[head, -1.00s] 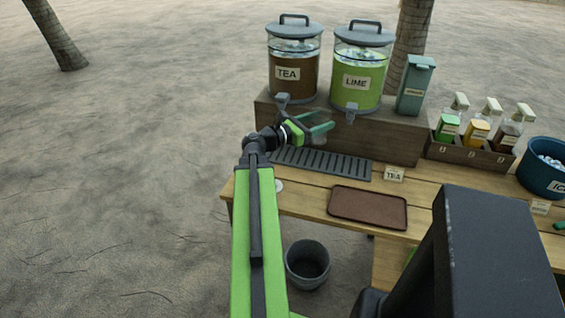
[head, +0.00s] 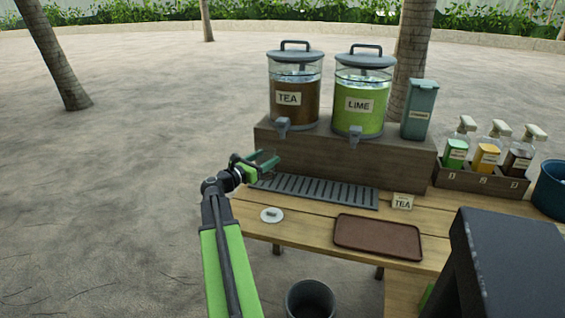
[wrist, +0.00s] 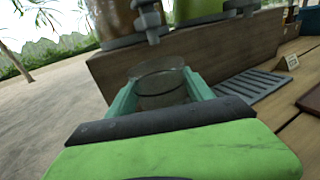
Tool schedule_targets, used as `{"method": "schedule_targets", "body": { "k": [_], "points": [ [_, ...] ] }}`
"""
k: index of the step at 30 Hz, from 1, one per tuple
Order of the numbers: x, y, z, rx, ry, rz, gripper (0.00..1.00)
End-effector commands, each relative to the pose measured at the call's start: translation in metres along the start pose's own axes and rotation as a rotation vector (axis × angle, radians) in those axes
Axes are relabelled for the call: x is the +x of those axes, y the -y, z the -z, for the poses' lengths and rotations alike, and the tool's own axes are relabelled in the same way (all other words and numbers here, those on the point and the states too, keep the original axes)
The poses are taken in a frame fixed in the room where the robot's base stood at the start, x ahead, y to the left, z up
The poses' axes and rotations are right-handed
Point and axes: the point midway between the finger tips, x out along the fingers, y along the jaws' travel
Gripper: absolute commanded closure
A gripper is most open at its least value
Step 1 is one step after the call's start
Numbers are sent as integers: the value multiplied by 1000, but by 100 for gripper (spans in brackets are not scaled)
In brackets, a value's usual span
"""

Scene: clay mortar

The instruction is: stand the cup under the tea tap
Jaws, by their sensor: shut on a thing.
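The clear cup (wrist: 160,85) is upright between the two teal fingers of my gripper (wrist: 163,100) in the wrist view. My gripper (head: 264,161) is shut on it, above the left end of the slatted drip tray (head: 318,192). The cup is hard to make out in the head view. The tea tap (head: 283,125) is on the front of the brown TEA dispenser (head: 292,97). In the head view it is above and right of my gripper. In the wrist view the tap (wrist: 150,20) is beyond and above the cup.
The dispensers stand on a wooden riser (head: 345,152) behind the tray. The green LIME dispenser (head: 360,100) is to the right. A TEA card (head: 402,202), a brown tray (head: 378,236) and a white disc (head: 271,215) are on the table. A bottle rack (head: 480,182) is at right.

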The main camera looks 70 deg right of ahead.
Motion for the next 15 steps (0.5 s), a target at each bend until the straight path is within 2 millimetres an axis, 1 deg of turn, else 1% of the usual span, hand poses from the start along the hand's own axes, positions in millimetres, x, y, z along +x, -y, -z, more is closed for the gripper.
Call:
{"method": "schedule_targets", "body": {
  "k": [1,6,10,12,15],
  "points": [
    [18,-2,0,0,0,4,86],
    [63,-1,0,0,0,4,86],
    [86,0,0,0,0,3,86],
    [92,0,0,0,0,2,86],
    [95,1,0,0,0,1,86]
  ]
}}
